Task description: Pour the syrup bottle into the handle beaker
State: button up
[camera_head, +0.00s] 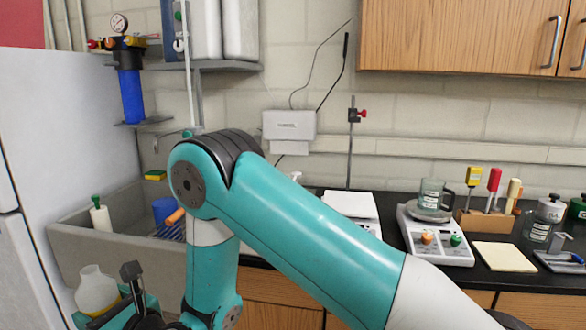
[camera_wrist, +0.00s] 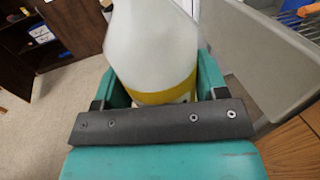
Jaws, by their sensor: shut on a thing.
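The syrup bottle (camera_head: 95,289) is pale and translucent, with yellow in its lower part. It is at the lower left of the head view, in front of the sink, and leans slightly. My gripper (camera_wrist: 158,98) is shut on it; in the wrist view the bottle (camera_wrist: 155,45) stands between the jaws, with a yellow band low on it. Its base is hidden by the gripper. The handle beaker (camera_head: 432,194) is clear glass with a side handle and stands upright on a white device at the right, well away from my gripper.
The white device (camera_head: 440,245) has orange and green knobs. A rack (camera_head: 485,222) with coloured-handled tools and a pale pad (camera_head: 503,257) lie to its right. A grey sink (camera_head: 70,228) and a white cabinet (camera_head: 60,130) are at the left.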

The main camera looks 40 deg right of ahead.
aim_at(432, 189)
jog(key=z, duration=2)
jog(key=i, duration=0.4)
